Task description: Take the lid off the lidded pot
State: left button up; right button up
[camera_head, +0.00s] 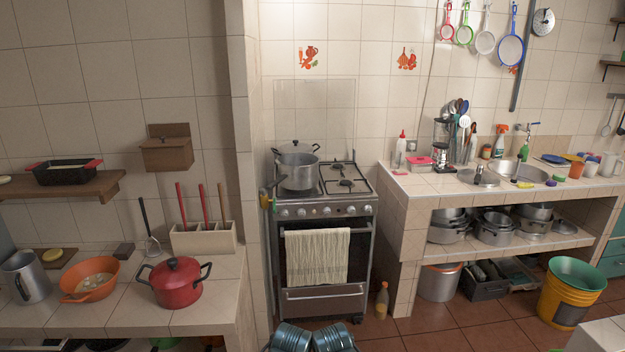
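A red pot (177,287) with two black side handles stands on the tiled counter at the left. Its red lid (175,269) sits on top and has a black knob in the middle. A grey metal pot (299,172) stands on the stove, with a grey lid (297,149) with a dark knob showing at or behind its top; I cannot tell whether that lid belongs to this pot or to another behind it. No gripper fingers show in the head view, and nothing touches the red pot.
An orange colander (91,279) stands left of the red pot, with a metal jug (27,277) further left. A utensil holder (204,238) with upright handles and a whisk (149,228) stand behind it. The stove (324,265) is to the right, past a tiled wall edge.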

aim_at(295, 146)
jog(key=i+l, duration=0.1)
jog(key=i, duration=0.85)
jog(key=i+l+u, duration=0.95)
jog(key=l, duration=0.15)
jog(key=i+l+u, duration=0.15)
jog(key=l+u, duration=0.3)
jog(key=l, duration=0.4)
jog(key=l+u, duration=0.45)
jog(key=l, duration=0.4)
jog(key=i+l, duration=0.05)
